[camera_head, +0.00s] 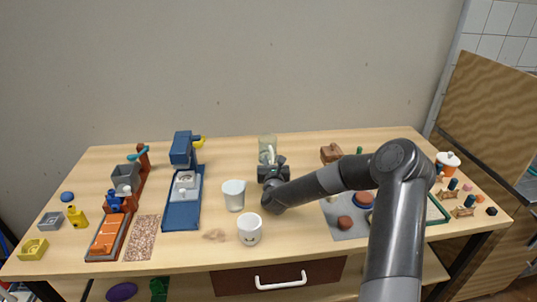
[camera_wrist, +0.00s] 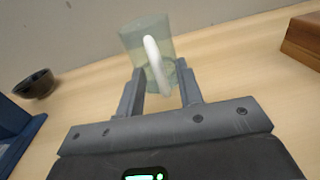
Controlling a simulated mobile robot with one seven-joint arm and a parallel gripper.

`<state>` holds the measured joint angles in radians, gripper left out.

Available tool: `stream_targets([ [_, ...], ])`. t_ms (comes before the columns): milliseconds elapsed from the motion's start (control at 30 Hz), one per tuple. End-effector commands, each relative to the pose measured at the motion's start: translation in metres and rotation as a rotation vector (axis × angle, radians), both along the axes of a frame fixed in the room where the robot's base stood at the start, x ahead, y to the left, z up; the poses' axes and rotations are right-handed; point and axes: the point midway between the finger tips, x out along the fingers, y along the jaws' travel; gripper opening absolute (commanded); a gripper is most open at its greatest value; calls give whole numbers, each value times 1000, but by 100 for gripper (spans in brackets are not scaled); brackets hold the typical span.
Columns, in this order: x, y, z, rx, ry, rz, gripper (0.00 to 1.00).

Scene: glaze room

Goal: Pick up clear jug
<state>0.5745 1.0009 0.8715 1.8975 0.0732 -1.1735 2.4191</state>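The clear jug (camera_head: 265,142) stands near the back edge of the table, just beyond my gripper (camera_head: 270,160). In the wrist view the jug (camera_wrist: 132,40) is a pale greenish see-through vessel with a white handle (camera_wrist: 155,62) facing me. My gripper (camera_wrist: 160,75) is open, with its fingers spread on either side of the handle's lower part. A gap shows between the handle and the fingers. In the head view my gripper hides the jug's lower part.
A white cup (camera_head: 234,196) and a white mug (camera_head: 249,230) stand left of my arm. A blue machine (camera_head: 183,205) is farther left. In the wrist view a dark bowl (camera_wrist: 36,84) is at left and a brown wooden block (camera_wrist: 303,40) at right. The wall is close behind the table.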

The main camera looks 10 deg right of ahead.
Motion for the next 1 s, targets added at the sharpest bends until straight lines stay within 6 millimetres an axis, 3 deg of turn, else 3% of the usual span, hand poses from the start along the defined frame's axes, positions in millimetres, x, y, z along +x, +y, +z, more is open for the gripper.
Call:
stream_targets([
  [133,14,-2,-1,0,1,-1,33],
  [400,16,-2,-1,-1,1,0,32],
  [800,16,-2,-1,-1,1,0,0],
  [1000,16,-2,-1,-1,1,0,0],
])
